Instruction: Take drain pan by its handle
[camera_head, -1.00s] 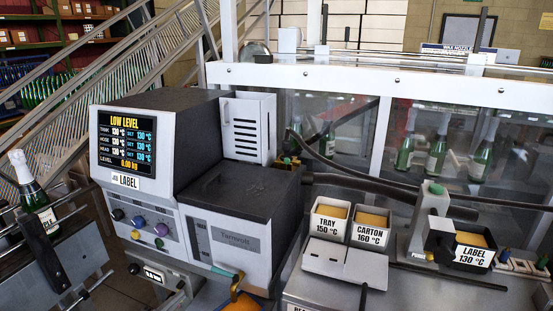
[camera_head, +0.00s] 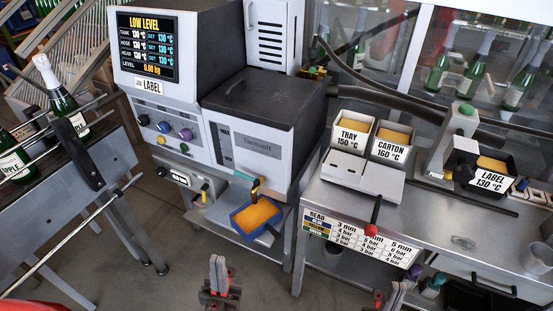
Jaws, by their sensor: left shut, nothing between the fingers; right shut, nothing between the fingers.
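The drain pan (camera_head: 237,230) is a blue tray filled with orange-yellow material. It sits on a low metal shelf at the front of the grey glue machine, under a small tap (camera_head: 256,187). A short dark piece at its front right looks like the handle, but I cannot tell for sure. My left gripper (camera_head: 217,264) is at the bottom edge, below and left of the pan, apart from it, shut and empty. My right gripper (camera_head: 388,294) is at the bottom edge, further right, mostly cut off, shut and empty.
The glue machine (camera_head: 260,145) with its LOW LEVEL screen stands behind the pan. A steel bench (camera_head: 420,220) with TRAY, CARTON and LABEL glue pots is at right. A bottle conveyor (camera_head: 60,190) is at left. Grey floor is open between them.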

